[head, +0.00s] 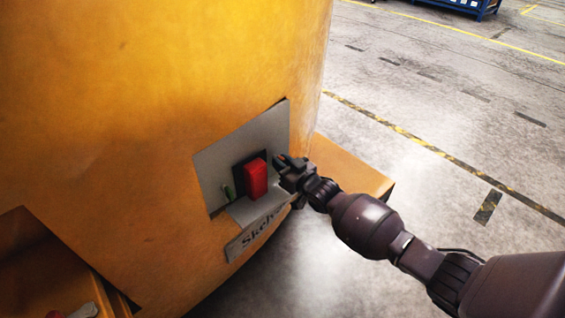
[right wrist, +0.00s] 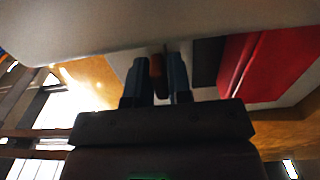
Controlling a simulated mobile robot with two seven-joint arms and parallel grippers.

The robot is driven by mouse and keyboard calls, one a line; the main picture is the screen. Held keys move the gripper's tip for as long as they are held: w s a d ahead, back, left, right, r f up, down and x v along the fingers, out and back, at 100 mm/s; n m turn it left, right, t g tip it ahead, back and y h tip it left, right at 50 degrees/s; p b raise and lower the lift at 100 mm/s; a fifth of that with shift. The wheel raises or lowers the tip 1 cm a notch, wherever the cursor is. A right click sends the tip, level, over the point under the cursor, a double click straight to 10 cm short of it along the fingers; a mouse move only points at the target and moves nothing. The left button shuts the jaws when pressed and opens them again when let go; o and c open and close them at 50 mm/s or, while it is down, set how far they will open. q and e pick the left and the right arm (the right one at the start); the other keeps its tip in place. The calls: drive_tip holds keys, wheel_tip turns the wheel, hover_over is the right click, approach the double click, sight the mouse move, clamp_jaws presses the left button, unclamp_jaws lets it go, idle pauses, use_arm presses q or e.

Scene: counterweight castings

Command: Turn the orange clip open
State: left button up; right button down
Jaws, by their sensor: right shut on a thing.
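My right gripper (head: 284,163) is at the right edge of a grey panel on the big yellow casting, just right of a red block. In the right wrist view its two fingers (right wrist: 157,80) are closed on a small orange-brown piece, the orange clip (right wrist: 155,66). In the head view the fingers mostly hide the clip. Its exact turn angle cannot be told. My left gripper is not in view.
A lettered plate (head: 254,236) sits below. A yellow ledge (head: 350,170) juts out behind my right arm. Open floor (head: 440,110) lies to the right.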

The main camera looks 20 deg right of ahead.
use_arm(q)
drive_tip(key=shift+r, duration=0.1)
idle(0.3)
use_arm(e)
drive_tip(key=c, duration=1.2)
unclamp_jaws()
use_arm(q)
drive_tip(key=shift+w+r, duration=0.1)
use_arm(e)
drive_tip(key=shift+o, duration=0.2)
drive_tip(key=shift+s+d, duration=0.15)
drive_tip(key=shift+s, duration=0.1)
use_arm(q)
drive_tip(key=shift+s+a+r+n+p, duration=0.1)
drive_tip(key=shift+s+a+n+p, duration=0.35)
drive_tip(key=shift+p, duration=0.9)
use_arm(e)
drive_tip(key=v, duration=1)
drive_tip(key=shift+s, duration=0.15)
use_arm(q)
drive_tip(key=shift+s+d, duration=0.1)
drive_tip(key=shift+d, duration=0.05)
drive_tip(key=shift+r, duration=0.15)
